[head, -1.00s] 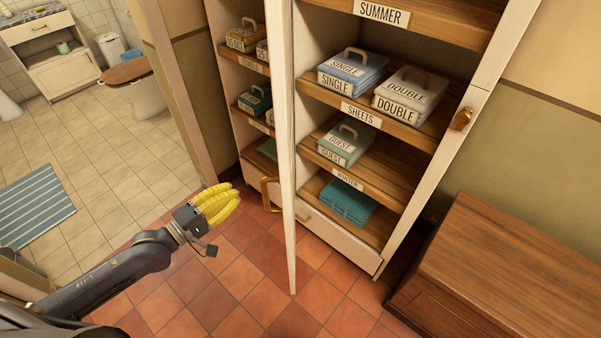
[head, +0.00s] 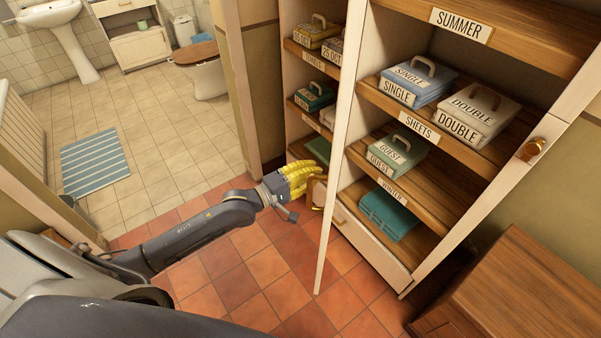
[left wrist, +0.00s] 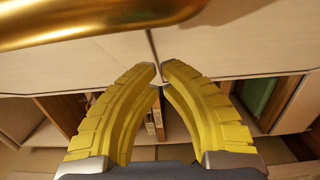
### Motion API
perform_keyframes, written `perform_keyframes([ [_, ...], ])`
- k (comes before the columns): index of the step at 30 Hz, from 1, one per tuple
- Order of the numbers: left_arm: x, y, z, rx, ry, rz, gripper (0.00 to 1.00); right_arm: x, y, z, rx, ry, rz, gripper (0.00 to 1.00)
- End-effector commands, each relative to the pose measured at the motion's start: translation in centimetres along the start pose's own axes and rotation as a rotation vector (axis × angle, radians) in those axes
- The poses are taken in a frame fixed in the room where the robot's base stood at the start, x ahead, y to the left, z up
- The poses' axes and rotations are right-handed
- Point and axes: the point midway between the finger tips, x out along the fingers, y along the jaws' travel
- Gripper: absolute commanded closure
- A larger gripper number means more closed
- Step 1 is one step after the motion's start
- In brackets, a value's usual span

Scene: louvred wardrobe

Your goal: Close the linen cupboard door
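The linen cupboard door (head: 350,60) stands open, seen nearly edge-on and jutting out from the cupboard in the head view. Its brass handle (head: 318,190) is on the door's left side, low down. My left gripper (head: 300,178), with yellow ribbed fingers, is just left of this handle; contact cannot be told. In the left wrist view, the fingertips (left wrist: 160,68) nearly meet with nothing held between them. A blurred brass bar (left wrist: 110,20) crosses the top left of that view, outside the fingers. My right gripper is not in view.
Cupboard shelves (head: 455,150) hold folded linen in labelled bundles. A wooden chest (head: 520,300) stands at lower right. Red floor tiles (head: 260,270) are clear before the door. A bathroom opens at left.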

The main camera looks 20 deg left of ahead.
Motion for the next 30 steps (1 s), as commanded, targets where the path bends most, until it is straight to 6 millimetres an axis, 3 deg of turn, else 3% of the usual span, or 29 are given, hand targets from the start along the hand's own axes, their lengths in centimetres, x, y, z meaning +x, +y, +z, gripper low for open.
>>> perform_keyframes([
  [9, 1.3, 0.1, 1.3, 0.002, 0.000, 0.001, 1.00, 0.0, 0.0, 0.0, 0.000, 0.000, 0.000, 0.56],
  [30, 1.3, 0.1, 1.7, -0.003, 0.038, 0.004, 1.00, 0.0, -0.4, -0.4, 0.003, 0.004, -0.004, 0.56],
])
